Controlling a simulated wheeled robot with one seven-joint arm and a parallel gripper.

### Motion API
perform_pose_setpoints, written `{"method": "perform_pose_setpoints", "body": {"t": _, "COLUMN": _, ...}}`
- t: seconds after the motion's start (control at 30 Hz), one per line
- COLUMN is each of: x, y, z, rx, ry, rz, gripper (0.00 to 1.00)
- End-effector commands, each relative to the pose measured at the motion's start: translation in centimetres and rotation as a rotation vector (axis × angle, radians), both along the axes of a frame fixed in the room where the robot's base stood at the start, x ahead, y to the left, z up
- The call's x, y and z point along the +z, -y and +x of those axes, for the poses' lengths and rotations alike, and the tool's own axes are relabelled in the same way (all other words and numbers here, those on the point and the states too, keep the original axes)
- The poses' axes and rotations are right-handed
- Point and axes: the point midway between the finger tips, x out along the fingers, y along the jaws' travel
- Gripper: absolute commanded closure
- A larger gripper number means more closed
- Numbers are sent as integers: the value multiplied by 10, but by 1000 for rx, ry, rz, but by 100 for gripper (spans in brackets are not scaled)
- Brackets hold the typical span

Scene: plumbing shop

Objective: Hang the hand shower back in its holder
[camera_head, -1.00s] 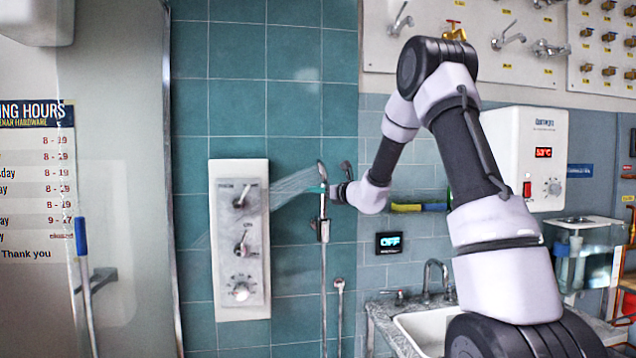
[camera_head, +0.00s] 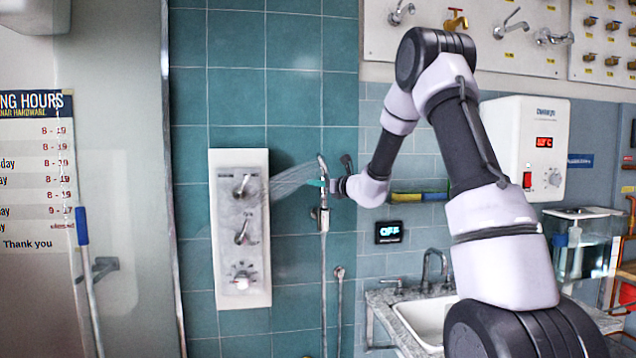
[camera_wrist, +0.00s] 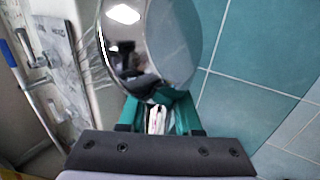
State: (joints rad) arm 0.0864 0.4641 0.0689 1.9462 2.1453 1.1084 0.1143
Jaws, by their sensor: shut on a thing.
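The chrome hand shower (camera_head: 323,172) is upright against the teal tiled wall in the head view, spraying water to the left. My gripper (camera_head: 327,184) reaches it from the right and is shut on its handle. The holder (camera_head: 319,214) is on the wall just below my gripper. The lower handle lines up with the holder, but I cannot tell whether it is seated. In the wrist view, the round shower head (camera_wrist: 125,40) fills the upper middle, and the green fingers of my gripper (camera_wrist: 158,118) close around the handle.
A white valve panel (camera_head: 240,285) with levers is left of the shower. A hose (camera_head: 324,285) hangs below the holder. To the right are a sink (camera_head: 425,318), an OFF display (camera_head: 388,232) and a white heater (camera_head: 530,150).

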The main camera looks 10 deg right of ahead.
Motion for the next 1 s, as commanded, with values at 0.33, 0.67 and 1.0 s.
{"method": "perform_pose_setpoints", "body": {"t": 0.33, "x": -2, "y": 0, "z": 0, "rx": 0, "ry": 1, "rz": 0, "gripper": 100}}
{"method": "perform_pose_setpoints", "body": {"t": 0.67, "x": -2, "y": 0, "z": 0, "rx": 0, "ry": 1, "rz": 0, "gripper": 32}}
{"method": "perform_pose_setpoints", "body": {"t": 1.0, "x": -2, "y": 14, "z": -22, "rx": -3, "ry": -1, "rz": 0, "gripper": 32}}
